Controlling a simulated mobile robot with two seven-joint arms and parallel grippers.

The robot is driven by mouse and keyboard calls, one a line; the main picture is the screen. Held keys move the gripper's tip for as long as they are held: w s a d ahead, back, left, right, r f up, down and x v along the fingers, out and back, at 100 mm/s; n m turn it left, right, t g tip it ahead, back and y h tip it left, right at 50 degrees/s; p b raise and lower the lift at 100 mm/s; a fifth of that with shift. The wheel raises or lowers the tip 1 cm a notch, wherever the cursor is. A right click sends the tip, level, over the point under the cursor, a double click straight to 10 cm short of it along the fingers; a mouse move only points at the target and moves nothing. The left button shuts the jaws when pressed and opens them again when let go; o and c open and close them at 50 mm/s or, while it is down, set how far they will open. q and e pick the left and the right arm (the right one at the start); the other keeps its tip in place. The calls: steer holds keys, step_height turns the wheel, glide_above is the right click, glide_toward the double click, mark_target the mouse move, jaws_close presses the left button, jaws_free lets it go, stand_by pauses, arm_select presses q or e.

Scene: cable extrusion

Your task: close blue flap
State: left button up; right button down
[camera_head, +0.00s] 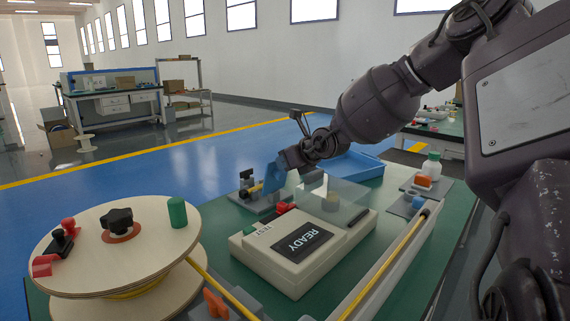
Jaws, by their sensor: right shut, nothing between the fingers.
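The blue flap (275,176) stands raised, tilted, on a small dark fixture (262,201) on the green bench, behind the beige tester. My right gripper (284,160) is at the upper right edge of the flap, coming in from the right. It is shut with nothing held. I cannot tell whether it touches the flap. A thin yellow piece (256,189) shows at the fixture, beside the flap's lower left. The wrist hides part of the area behind the flap. My left gripper is not in view.
The beige tester (258,244) with a "READY" display and raised clear cover (338,196) stands in front. A wooden spool (110,245) is at left. A blue tray (358,167) lies behind. A yellow cable (388,262) runs along a channel at right.

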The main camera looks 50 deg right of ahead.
steer(key=shift+w, duration=0.1)
steer(key=shift+w+g, duration=0.15)
steer(key=shift+g, duration=0.35)
